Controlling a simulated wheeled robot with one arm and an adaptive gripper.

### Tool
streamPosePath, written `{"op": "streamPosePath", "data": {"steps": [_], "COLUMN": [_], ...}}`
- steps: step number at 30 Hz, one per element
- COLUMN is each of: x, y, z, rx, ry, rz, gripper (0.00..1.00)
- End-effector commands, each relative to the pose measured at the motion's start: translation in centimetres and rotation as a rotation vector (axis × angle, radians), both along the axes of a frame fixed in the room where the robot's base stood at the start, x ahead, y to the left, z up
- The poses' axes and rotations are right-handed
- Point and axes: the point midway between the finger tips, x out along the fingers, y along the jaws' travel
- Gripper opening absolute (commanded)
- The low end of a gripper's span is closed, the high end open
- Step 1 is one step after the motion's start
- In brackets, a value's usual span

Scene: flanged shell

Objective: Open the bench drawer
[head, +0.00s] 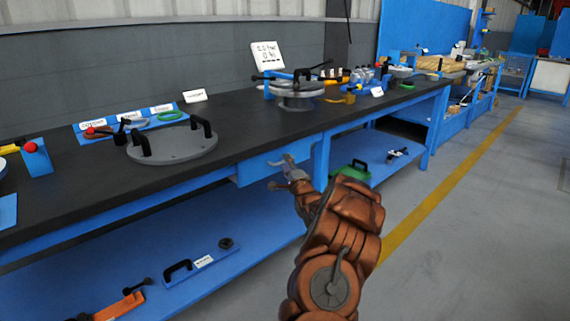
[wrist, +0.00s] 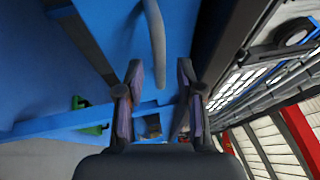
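The bench drawer (head: 250,170) is a blue box hung under the dark bench top, and its front looks shut. My gripper (head: 281,172) is at the drawer front, to the right of its middle. The grey bar handle (wrist: 156,40) stands on the blue drawer face (wrist: 180,18) just beyond the fingertips, roughly in line with the gap. I cannot tell whether a finger touches it. In the head view my gripper covers the handle.
The bench top (head: 90,180) holds a grey flanged plate (head: 172,146) with black handles and a second round fixture (head: 297,88). A blue lower shelf (head: 215,275) carries clamps and a green item (head: 353,170). The grey floor right of the bench is clear, with a yellow line (head: 440,190).

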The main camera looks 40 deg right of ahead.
Motion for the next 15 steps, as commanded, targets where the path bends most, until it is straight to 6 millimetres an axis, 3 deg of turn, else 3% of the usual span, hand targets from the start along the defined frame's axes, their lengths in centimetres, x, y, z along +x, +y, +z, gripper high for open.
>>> {"op": "streamPosePath", "data": {"steps": [6,15], "x": [1.4,1.8], "y": [-0.7,-0.8], "z": [0.2,0.3], "rx": [-0.001,0.001], "ry": [-0.001,0.000], "rz": [0.000,-0.001], "gripper": [0.37,0.37]}}
